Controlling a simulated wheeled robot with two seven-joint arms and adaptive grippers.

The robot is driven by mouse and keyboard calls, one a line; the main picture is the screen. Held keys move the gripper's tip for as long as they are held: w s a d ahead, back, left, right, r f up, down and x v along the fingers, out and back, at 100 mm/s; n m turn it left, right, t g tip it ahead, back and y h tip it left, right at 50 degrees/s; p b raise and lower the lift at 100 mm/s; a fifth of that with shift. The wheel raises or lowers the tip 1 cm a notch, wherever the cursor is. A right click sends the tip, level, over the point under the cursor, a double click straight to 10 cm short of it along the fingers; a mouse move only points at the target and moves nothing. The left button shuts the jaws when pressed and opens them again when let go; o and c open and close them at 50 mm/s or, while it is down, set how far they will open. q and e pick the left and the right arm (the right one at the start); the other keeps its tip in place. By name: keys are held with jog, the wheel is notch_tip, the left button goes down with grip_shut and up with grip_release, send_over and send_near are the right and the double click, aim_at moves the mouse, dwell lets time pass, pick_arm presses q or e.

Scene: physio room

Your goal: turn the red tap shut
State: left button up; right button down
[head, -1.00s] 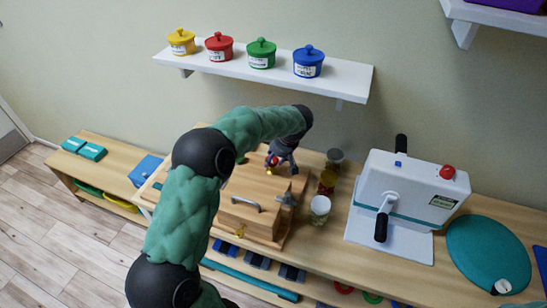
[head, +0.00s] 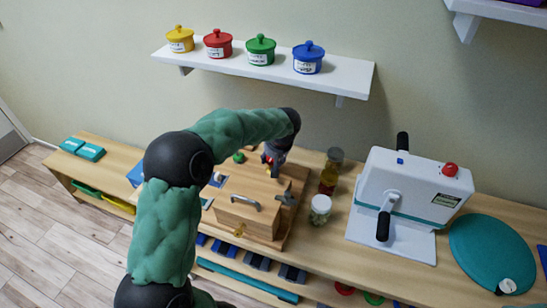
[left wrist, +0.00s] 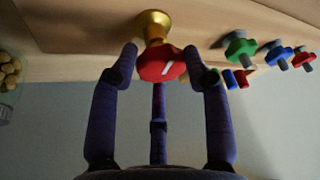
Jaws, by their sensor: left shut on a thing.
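The red tap (left wrist: 160,66) has a red knob with a pale mark on a brass stem, and is fixed to a wooden face. In the left wrist view, my left gripper (left wrist: 164,58) has its fingers around the red knob, one on each side and a third behind it. In the head view, my left gripper (head: 272,162) reaches down onto the top of the wooden box (head: 262,190), where the tap is mostly hidden by the fingers. My right gripper is in neither view.
A green knob (left wrist: 240,48) and a blue knob (left wrist: 279,56) stand beside the tap. Jars (head: 320,208) stand right of the box, then a white crank machine (head: 405,195) and a teal disc (head: 492,252). A shelf (head: 340,78) with coloured pots hangs above.

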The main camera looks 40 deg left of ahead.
pick_arm(q)
jog(key=shift+a+r, duration=0.25)
jog(key=shift+a, duration=0.05)
jog(key=o, duration=1.1)
jog(key=shift+a+f, duration=0.1)
jog(key=shift+d+r, duration=0.25)
jog(key=v, duration=1.1)
jog(key=shift+s+r, duration=0.2)
